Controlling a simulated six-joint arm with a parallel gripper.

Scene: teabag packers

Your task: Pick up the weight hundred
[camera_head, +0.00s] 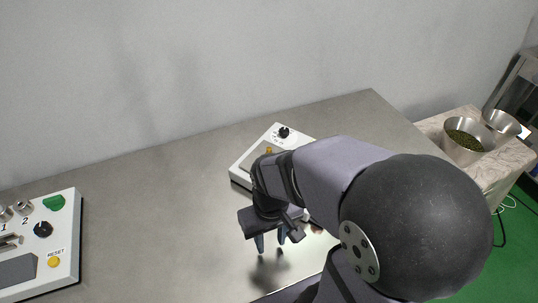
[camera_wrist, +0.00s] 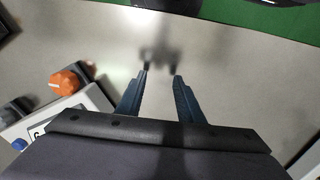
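My gripper (camera_head: 270,243) hangs above the grey table, with its two dark blue fingers apart. In the wrist view, the open fingers of my gripper (camera_wrist: 161,72) have only bare table and their shadow between and beyond them. I cannot make out a piece clearly marked as the weight hundred. An orange knob-like piece (camera_wrist: 66,80) shows left of the fingers in the wrist view, beside a white device (camera_wrist: 80,108); whether it is a weight I cannot tell. My arm hides part of the table in the head view.
A white device with a black knob (camera_head: 283,132) stands behind my gripper. A white control panel (camera_head: 68,235) with a green button, black knob and yellow reset button lies at the left. Metal bowls (camera_head: 463,145) stand on a side table at the right. The middle of the table (camera_head: 165,220) is clear.

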